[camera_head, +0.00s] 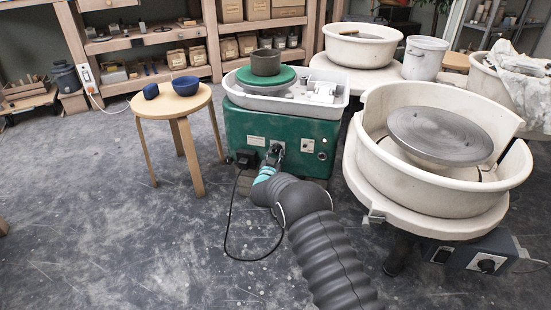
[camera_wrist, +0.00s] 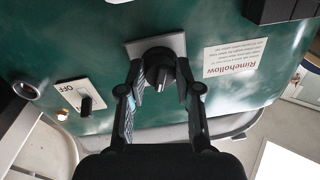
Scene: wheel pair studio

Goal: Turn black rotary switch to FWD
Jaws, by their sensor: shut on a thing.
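The black rotary switch (camera_wrist: 160,70) sits on a pale plate (camera_wrist: 137,47) on the front of the green wheel housing (camera_head: 236,123). In the wrist view my gripper (camera_wrist: 162,77) has one finger on each side of the knob and is shut on it. A light pointer line shows on the knob's face. I cannot read any position marks on the plate. In the head view my gripper (camera_head: 273,156) reaches the lower front of the housing and mostly hides the switch.
An OFF-marked toggle (camera_wrist: 86,102) and a Rimehollow label (camera_wrist: 232,57) flank the switch in the wrist view. A black cable (camera_head: 226,215) loops to the floor. A stool (camera_head: 150,103) with blue bowls stands left; a large cream wheel (camera_head: 430,205) stands close right.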

